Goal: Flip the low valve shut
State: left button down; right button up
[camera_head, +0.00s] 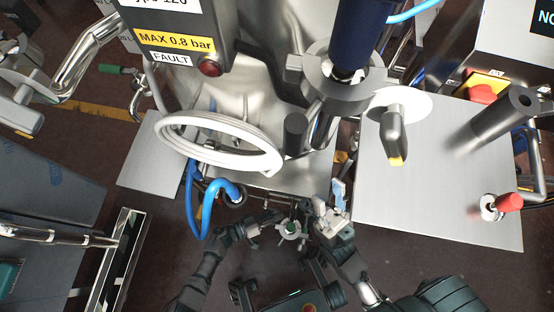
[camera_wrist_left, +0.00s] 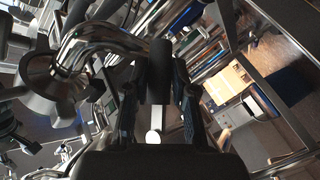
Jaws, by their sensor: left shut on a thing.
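The low valve (camera_head: 291,229) is a small metal fitting with a green spot, low in front of the steel vessel. My left gripper (camera_head: 264,224) is at its left side. In the left wrist view my left gripper (camera_wrist_left: 160,105) has its two dark fingers on either side of a dark, rounded handle (camera_wrist_left: 160,62), and is shut on it. A shiny bent pipe (camera_wrist_left: 105,42) lies just left of this handle.
A white coiled hose (camera_head: 220,143) and a blue hose (camera_head: 192,205) hang left of the valve. A steel plate (camera_head: 440,190) lies to the right, with a red-handled fitting (camera_head: 507,202) on it. A metal frame (camera_head: 122,262) stands at lower left.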

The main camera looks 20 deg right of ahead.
pick_arm(q)
jog(key=shift+f, duration=0.1)
jog(key=c, duration=0.9)
grip_release()
jog(key=shift+c, duration=0.2)
jog(key=a+r, duration=0.1)
jog(key=a, duration=1)
jog(key=shift+s+a, duration=0.2)
jog(key=shift+a, duration=0.2)
